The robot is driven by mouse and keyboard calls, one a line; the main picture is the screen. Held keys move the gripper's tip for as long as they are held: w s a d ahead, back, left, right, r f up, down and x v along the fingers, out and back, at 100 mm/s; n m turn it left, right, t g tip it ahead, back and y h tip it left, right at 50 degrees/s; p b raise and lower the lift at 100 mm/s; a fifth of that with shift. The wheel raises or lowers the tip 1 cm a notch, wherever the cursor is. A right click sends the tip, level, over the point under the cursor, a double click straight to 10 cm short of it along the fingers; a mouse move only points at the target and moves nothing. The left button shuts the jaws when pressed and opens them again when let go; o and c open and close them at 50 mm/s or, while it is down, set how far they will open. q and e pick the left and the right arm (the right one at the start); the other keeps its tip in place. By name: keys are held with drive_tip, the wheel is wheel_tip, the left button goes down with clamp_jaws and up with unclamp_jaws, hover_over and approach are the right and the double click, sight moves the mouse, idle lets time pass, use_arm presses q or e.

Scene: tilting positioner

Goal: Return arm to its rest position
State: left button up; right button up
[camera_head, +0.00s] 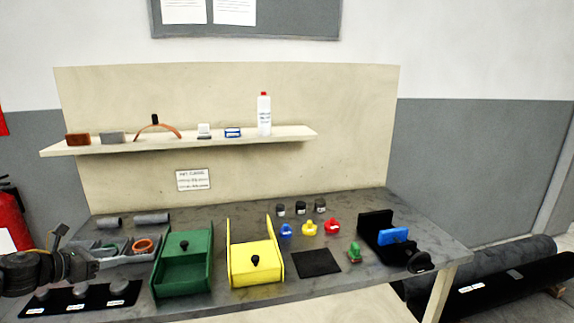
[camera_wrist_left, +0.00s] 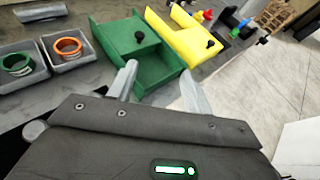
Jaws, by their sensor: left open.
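My left gripper (camera_head: 78,264) is at the left front of the workbench, low in the head view, next to the grey trays. In the left wrist view its two pale fingers (camera_wrist_left: 160,88) are spread apart with nothing between them. Beyond the fingers in that view stands the green fixture (camera_wrist_left: 135,42) with a black knob, and the yellow fixture (camera_wrist_left: 190,32) is behind it. The head view also shows the green fixture (camera_head: 184,275) and the yellow fixture (camera_head: 254,270) to the right of the gripper. My right gripper is not in view.
Grey trays (camera_head: 117,259) hold green and orange rings. A black strip (camera_head: 85,300) with round grey pieces lies at the front left. Red, yellow and blue pieces and a black device with a blue part (camera_head: 394,235) stand at the right. A shelf (camera_head: 180,144) runs behind.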

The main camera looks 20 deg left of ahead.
use_arm(q)
drive_tip(key=s+d+f+n+g+y, duration=0.1)
drive_tip(key=s+d+f+n+y, duration=0.15)
drive_tip(key=d+f+n, duration=0.8)
drive_tip(key=s+d+f+n+g+y, duration=0.1)
drive_tip(key=s+d+f+n, duration=0.3)
drive_tip(key=d+f+n, duration=0.7)
drive_tip(key=s+d+f+n+g, duration=0.3)
drive_tip(key=s+d+n+g, duration=0.5)
drive_tip(key=s+d+n, duration=0.85)
wheel_tip(320, 180, down, 30)
drive_tip(key=s+a+m+b, duration=0.1)
drive_tip(key=s+m+b, duration=0.1)
drive_tip(key=b, duration=0.3)
drive_tip(key=s+a+f+g+b, duration=0.1)
drive_tip(key=s+f+b, duration=0.1)
drive_tip(key=s+f, duration=0.6)
drive_tip(key=s+a+f+g+b, duration=0.1)
drive_tip(key=s+a+f+b, duration=0.1)
drive_tip(key=s+f, duration=0.7)
wheel_tip(320, 180, down, 5)
drive_tip(key=shift+b, duration=0.5)
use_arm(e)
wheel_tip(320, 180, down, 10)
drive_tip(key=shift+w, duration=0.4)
use_arm(q)
drive_tip(key=shift+s+y, duration=0.15)
drive_tip(key=shift+y, duration=0.1)
